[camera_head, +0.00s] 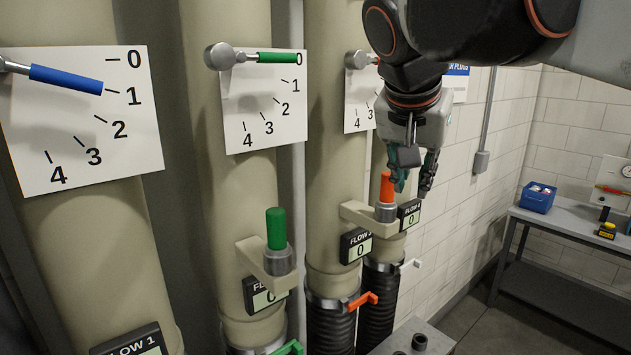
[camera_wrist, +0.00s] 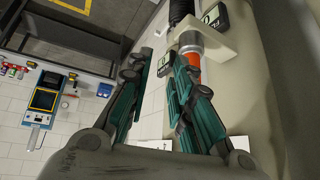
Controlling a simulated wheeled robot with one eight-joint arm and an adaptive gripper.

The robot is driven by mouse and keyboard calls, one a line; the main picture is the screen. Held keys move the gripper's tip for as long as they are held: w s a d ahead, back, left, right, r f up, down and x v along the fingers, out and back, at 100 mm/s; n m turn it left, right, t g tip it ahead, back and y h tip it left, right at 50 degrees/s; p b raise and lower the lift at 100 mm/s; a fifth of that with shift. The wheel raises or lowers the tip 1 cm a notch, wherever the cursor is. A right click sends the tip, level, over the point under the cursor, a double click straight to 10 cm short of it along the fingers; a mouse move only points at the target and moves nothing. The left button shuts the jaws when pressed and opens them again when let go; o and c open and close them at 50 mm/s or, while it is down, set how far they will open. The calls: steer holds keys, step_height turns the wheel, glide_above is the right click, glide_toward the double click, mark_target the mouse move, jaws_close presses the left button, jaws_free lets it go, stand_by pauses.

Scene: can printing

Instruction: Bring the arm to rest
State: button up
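My gripper (camera_head: 414,184) hangs pointing down at the end of my arm, in front of the pipes on the right in the head view. In the wrist view its two teal fingers (camera_wrist: 160,62) are apart with nothing between them. An orange plug (camera_head: 387,188) stands upright in a metal socket on a pale bracket (camera_head: 362,217), just left of the fingers. It also shows in the wrist view (camera_wrist: 193,58), partly hidden behind the right finger. Whether that finger touches it I cannot tell.
A green plug (camera_head: 276,229) stands on another bracket. Dials with a blue lever (camera_head: 66,79) and a green lever (camera_head: 277,57) are on the pipes. Flow displays (camera_head: 355,246) sit below. A bench (camera_head: 566,222) with a blue bin (camera_head: 538,197) is at right.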

steer(key=s+f+n+y+b, duration=0.1)
steer(key=s+f+b, duration=0.3)
steer(key=f, duration=1.2)
steer(key=s+d+f+n+y+b, duration=0.1)
steer(key=s+f+n+b, duration=0.2)
steer(key=f+b, duration=0.6)
steer(key=s+f+n+t+y+b, duration=0.1)
steer(key=s+f+n+b, duration=0.2)
steer(key=f, duration=2.1)
steer(key=s+b, duration=0.3)
steer(key=shift+d+f, duration=0.3)
steer(key=shift+d, duration=0.1)
